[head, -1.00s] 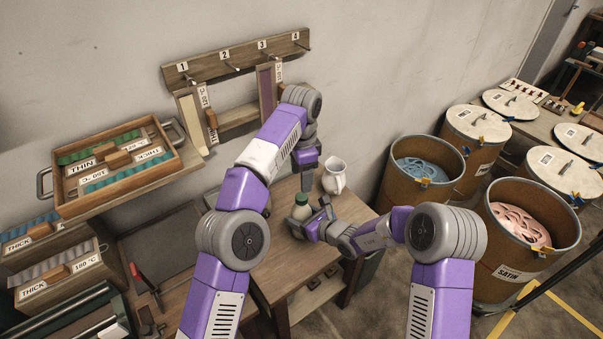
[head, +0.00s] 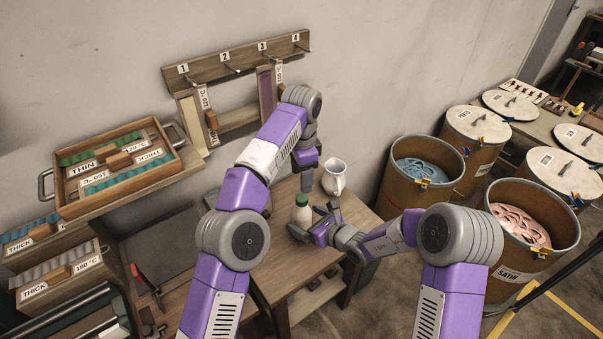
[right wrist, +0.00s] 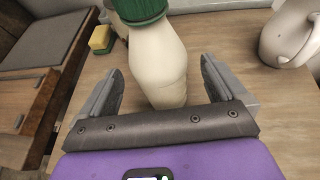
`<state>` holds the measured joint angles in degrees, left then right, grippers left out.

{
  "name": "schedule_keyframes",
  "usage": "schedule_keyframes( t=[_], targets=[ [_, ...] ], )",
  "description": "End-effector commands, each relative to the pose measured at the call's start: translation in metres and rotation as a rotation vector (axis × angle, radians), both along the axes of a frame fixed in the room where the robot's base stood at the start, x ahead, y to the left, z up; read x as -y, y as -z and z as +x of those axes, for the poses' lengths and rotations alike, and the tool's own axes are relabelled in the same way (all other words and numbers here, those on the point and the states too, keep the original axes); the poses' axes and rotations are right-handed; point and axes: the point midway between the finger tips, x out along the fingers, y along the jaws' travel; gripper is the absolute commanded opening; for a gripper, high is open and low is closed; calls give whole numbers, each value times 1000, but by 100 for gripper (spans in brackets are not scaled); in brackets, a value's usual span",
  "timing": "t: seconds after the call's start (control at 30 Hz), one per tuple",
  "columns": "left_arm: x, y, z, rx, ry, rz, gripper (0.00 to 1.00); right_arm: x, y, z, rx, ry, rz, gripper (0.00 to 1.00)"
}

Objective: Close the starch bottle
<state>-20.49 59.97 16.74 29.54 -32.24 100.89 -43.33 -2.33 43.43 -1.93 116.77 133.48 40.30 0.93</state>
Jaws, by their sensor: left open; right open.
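The starch bottle (head: 302,215) is cream-white and stands upright on the small wooden table. Its green cap (head: 301,200) sits on top; whether it is fully tightened I cannot tell. In the right wrist view the bottle (right wrist: 161,62) is between my open fingers, with clear gaps on both sides, and the cap (right wrist: 139,8) is cut off by the top edge. My right gripper (head: 314,220) is open, low beside the bottle on its near side. My left gripper (head: 307,181) is open, pointing down above the table behind the bottle; its fingertips are hard to make out.
A white jug (head: 334,177) stands on the table behind and right of the bottle. A yellow-green sponge (right wrist: 101,40) shows in the right wrist view. A wooden tray (head: 120,168) of labelled packs is at left. A barrel of blue tape (head: 420,172) stands right of the table.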

Motion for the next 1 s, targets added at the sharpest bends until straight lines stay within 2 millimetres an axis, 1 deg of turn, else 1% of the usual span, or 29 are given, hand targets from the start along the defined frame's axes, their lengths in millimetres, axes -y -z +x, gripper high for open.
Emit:
schedule_keyframes(
  t=[0.03,0.1,0.3,0.83,0.93,1.0],
  targets=[
    [0,-3,0,0,0,0,65,8,-6,-6,1,2,-1,98],
    [0,-5,0,0,0,0,65,15,-10,-14,-1,4,0,98],
    [0,-7,0,0,0,0,65,28,-17,-28,-1,2,-1,98],
    [0,-7,0,0,0,0,65,29,-17,-30,0,0,0,98],
    [0,-15,0,0,0,0,65,29,-25,-30,0,0,0,98],
    [0,-27,0,0,0,0,65,29,-37,-30,0,1,0,98]
  ],
)
